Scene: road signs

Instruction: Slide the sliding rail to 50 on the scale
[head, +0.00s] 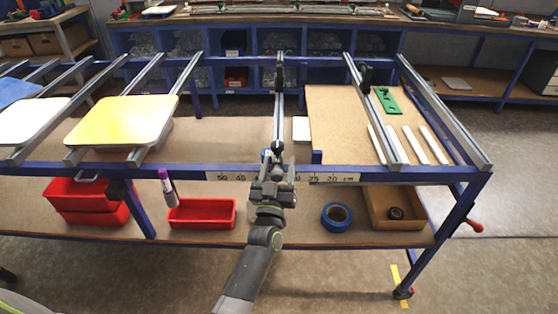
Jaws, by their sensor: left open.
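The sliding rail (279,105) is a grey metal bar with black fittings, running front to back near the middle of the rack table. The scale (334,178) is a white strip with black numbers along the blue front beam. Its 50 mark (222,177) is at the left end, and numbers fall toward 20 on the right. The rail's near end stands right of 50, around the middle of the scale. My left gripper (272,158) is open at this near end. It hides the rail's front end and the middle numbers. Contact cannot be told. My right gripper is not in view.
A yellow sign (122,120) and a white sign lie on fixed rails to the left. A board (340,115) with a green piece (386,100) lies right. Red bins (201,214) and blue tape (336,217) sit on the lower shelf. Space left of the sliding rail looks clear.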

